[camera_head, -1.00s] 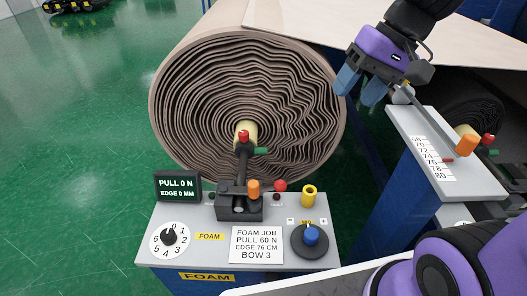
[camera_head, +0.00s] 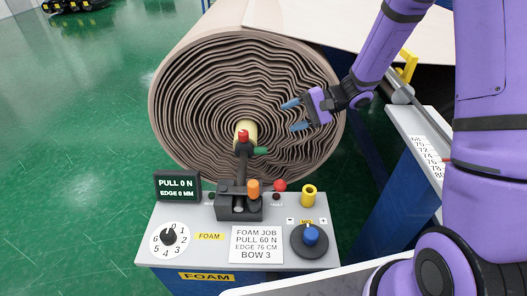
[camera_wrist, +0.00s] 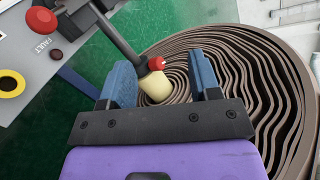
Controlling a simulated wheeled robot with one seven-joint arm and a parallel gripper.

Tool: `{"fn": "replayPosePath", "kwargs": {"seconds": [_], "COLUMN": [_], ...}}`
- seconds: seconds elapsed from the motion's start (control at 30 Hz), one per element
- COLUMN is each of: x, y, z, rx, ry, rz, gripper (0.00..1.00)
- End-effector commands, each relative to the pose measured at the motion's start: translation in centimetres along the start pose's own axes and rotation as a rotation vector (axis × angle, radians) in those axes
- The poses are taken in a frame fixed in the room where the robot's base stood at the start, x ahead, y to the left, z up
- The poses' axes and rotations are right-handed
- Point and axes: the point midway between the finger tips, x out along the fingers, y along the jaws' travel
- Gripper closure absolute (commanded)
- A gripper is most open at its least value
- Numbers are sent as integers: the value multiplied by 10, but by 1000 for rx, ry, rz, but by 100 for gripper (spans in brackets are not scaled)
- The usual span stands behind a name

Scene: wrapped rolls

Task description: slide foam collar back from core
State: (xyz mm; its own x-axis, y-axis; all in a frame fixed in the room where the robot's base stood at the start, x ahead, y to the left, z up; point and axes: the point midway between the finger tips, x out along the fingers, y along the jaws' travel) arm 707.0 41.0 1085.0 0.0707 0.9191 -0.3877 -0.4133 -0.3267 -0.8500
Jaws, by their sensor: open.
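The brown foam roll (camera_head: 190,105) faces me behind a grey console. A pale yellow piece (camera_head: 250,127) sits at its core, at the end of a black arm (camera_head: 242,165) with a red knob (camera_head: 243,136) and a green tab (camera_head: 261,150). I cannot tell where collar and core part. The arm rises from a black block (camera_head: 238,208) beside an orange knob (camera_head: 253,187). My gripper (camera_head: 292,115) is open and empty, right of the core before the roll's face. In the wrist view the yellow piece (camera_wrist: 155,87) shows between the blue fingers, beyond them.
The console (camera_head: 190,221) carries a dial (camera_head: 170,237), a blue knob (camera_head: 311,235), a red button (camera_head: 280,185) and a yellow ring (camera_head: 309,194). A scaled stand (camera_head: 425,140) is at right, partly behind my arm.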

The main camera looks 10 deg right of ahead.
Motion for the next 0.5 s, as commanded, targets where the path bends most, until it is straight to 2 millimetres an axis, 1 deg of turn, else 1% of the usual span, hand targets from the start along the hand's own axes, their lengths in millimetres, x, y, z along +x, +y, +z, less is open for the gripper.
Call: {"fn": "replayPosePath", "kwargs": {"seconds": [0.03,0.2,0.27,0.4,0.5], "x": [6,23,28,40,47], "y": [12,46,60,96,120], "z": [-13,-54,-68,-98,-115], "rx": [32,112,139,202,240], "ry": [11,72,98,170,221], "rz": [-35,-151,-187,-266,-307], "gripper": [43,43,43,43,43]}}
